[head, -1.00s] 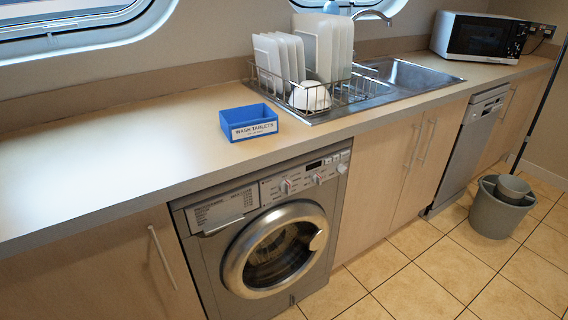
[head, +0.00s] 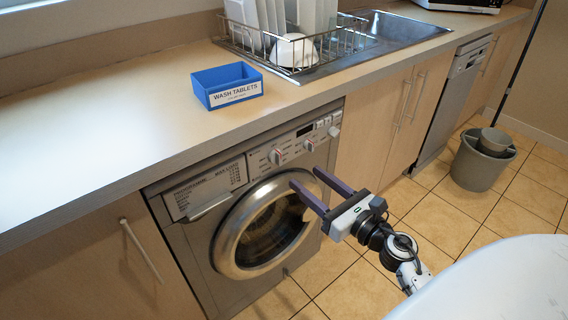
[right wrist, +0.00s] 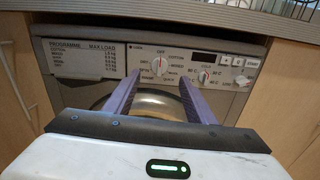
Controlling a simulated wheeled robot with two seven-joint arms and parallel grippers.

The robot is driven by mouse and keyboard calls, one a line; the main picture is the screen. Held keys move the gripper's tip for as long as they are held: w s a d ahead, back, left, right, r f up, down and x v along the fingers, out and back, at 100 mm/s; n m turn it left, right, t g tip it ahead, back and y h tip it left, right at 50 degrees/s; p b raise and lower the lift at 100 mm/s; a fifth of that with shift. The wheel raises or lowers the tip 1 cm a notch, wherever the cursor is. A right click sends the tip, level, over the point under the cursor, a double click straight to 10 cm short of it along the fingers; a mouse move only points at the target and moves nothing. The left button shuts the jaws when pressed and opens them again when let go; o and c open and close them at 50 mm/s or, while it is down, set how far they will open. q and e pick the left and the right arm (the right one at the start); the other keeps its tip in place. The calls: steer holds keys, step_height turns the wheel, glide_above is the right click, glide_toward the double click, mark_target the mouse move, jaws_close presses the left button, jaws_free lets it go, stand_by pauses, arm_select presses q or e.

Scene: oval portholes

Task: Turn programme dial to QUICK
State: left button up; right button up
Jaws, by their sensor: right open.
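The washing machine (head: 215,215) has two dials on its top panel. My right gripper (head: 305,177) is open and empty, in front of the machine. In the right wrist view its fingers (right wrist: 159,80) point at the left dial, apart from it. My left gripper is not in view.
The worktop edge (head: 190,158) overhangs just above the panel. The round door (head: 223,240) is below the dials. A blue wash tablets box (head: 228,86) and a dish rack (head: 330,42) stand on the worktop. A grey bucket (head: 478,168) stands on the tiled floor at right.

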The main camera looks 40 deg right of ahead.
mark_target(281, 157)
steer(key=shift+n, duration=0.3)
steer(key=w, duration=0.6)
steer(key=w+p, duration=0.1)
steer(key=w, duration=0.2)
steer(key=shift+a, duration=0.3)
steer(key=shift+w, duration=0.7)
steer(key=c, duration=1)
steer(key=shift+c, duration=0.2)
